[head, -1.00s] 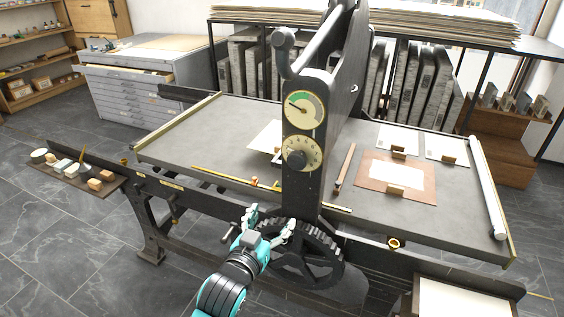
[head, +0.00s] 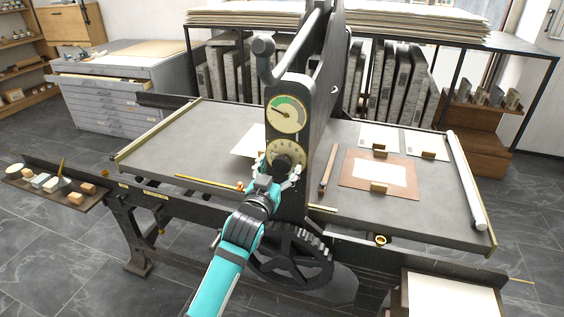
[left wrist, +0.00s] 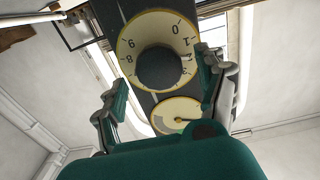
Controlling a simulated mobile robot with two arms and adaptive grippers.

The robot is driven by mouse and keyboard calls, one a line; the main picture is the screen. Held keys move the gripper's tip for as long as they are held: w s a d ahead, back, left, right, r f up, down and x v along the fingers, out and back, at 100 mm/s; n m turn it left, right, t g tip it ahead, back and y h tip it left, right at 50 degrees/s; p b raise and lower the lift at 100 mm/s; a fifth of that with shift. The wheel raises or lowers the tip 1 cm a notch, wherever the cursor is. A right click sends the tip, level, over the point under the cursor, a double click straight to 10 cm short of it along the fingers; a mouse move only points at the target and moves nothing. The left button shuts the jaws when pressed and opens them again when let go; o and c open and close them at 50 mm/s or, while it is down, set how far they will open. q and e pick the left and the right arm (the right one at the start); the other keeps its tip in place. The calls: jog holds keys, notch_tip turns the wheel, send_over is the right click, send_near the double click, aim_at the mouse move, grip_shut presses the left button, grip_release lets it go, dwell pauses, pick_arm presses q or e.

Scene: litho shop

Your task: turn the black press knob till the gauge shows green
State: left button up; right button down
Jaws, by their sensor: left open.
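The black press knob (head: 286,159) sits on a cream numbered dial on the dark press upright. In the left wrist view the knob (left wrist: 158,69) is round and close ahead. The gauge (head: 287,114) is above it in the head view. Its needle points left and slightly up, to the left of the green band at the top. My left gripper (head: 279,170) is open in front of the dial. In the left wrist view its fingers (left wrist: 160,72) stand on either side of the knob, apparently with gaps. My right gripper is out of view.
The press bed (head: 180,142) spreads on both sides, with a framed sheet (head: 350,171) at right. A spoked gear wheel (head: 290,262) is below the dial. A dark lever handle (head: 263,46) is above the gauge. A small shelf (head: 45,190) with blocks is at left.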

pick_arm(q)
jog(key=shift+x, duration=1.4)
jog(key=c, duration=1.1)
